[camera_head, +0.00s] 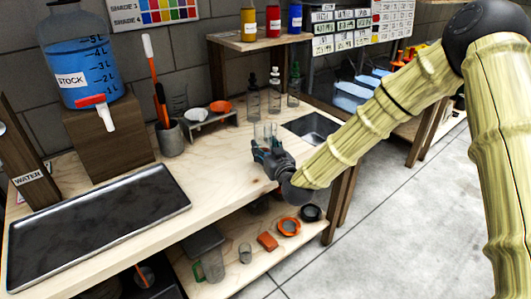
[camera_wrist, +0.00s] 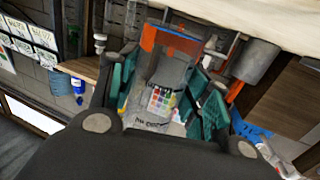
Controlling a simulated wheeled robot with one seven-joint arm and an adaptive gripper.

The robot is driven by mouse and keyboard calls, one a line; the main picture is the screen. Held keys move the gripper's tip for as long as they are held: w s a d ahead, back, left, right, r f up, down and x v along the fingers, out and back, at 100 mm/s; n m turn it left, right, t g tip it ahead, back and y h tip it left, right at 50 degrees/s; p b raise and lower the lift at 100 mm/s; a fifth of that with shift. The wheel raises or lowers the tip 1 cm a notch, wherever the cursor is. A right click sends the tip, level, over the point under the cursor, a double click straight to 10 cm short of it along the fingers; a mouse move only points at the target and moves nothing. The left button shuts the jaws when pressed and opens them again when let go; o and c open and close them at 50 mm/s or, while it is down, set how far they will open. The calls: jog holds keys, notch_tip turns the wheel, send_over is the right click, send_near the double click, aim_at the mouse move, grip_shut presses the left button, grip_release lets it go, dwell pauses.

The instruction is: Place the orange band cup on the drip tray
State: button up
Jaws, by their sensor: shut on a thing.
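The orange band cup is clear, with its orange band (camera_wrist: 172,40) showing between the teal finger pads in the wrist view. My gripper (camera_head: 268,155) is shut on the cup (camera_head: 265,131), which shows as clear glass in the head view, over the right part of the wooden bench. The gripper also shows in the wrist view (camera_wrist: 163,85). The drip tray (camera_head: 174,183) is a wide silver-rimmed tray with a dark surface at the front left of the bench. The cup is well to the right of it.
A blue STOCK tank (camera_head: 80,55) with a red-handled spigot stands on a wooden block behind the tray. A tool pot (camera_head: 172,140), a small rack (camera_head: 210,118) and several bottles stand at the back. Bare bench lies between gripper and tray.

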jog(key=shift+w+f, duration=0.25)
jog(key=shift+w, duration=0.7)
jog(key=shift+f+p, duration=0.3)
jog(key=shift+f, duration=1.25)
jog(key=shift+f, duration=0.15)
jog(key=o, duration=1)
jog(key=shift+o, duration=0.2)
jog(key=b+v, duration=0.1)
jog(key=v, duration=1.1)
